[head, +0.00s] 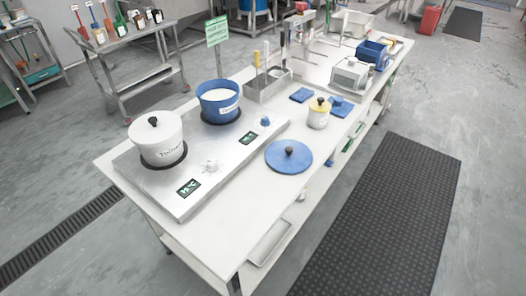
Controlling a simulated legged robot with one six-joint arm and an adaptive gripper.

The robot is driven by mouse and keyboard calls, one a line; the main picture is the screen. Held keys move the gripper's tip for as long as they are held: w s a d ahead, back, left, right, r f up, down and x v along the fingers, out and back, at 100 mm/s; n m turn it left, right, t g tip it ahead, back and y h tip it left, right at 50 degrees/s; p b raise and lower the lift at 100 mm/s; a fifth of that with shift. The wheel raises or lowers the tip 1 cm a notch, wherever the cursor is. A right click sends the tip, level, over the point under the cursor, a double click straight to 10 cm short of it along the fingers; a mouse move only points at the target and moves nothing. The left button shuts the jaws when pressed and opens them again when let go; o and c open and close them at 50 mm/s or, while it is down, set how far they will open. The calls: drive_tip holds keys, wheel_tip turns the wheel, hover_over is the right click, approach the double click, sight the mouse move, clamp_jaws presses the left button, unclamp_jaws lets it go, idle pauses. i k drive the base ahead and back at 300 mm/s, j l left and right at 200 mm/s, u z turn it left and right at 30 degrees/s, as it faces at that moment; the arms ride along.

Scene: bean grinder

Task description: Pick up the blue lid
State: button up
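The blue lid (281,160) is a flat round disc with a dark knob at its centre. It lies on the white table (229,232), close to the long edge beside the dark floor mat, to the right of the hot plate unit. Nothing covers it. My gripper is not in the head view, so its place relative to the lid cannot be seen.
A metal hot plate unit (208,168) carries a lidded white pot (157,143) and an open blue pot (219,108). A small jar (318,118) with a yellow lid and blue cloths (341,107) stand beyond the lid. The table's near end is clear.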

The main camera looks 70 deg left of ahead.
sight(285, 156)
drive_tip(key=i+j+u, duration=0.15)
drive_tip(key=i+u, duration=0.5)
drive_tip(key=u, duration=0.15)
drive_tip(key=i+u, duration=0.4)
drive_tip(key=i+l+u, duration=0.1)
drive_tip(key=u, duration=0.3)
drive_tip(key=i+u, duration=0.2)
drive_tip(key=u, duration=0.2)
drive_tip(key=i+u, duration=0.2)
drive_tip(key=u, duration=0.2)
drive_tip(key=i+l+u, duration=0.2)
drive_tip(key=u, duration=0.15)
drive_tip(key=i+l+u, duration=0.15)
drive_tip(key=u, duration=0.25)
drive_tip(key=i+l+u, duration=0.1)
drive_tip(key=i+u, duration=0.2)
drive_tip(key=u, duration=0.2)
drive_tip(key=i+l+u, duration=0.25)
drive_tip(key=u, duration=0.2)
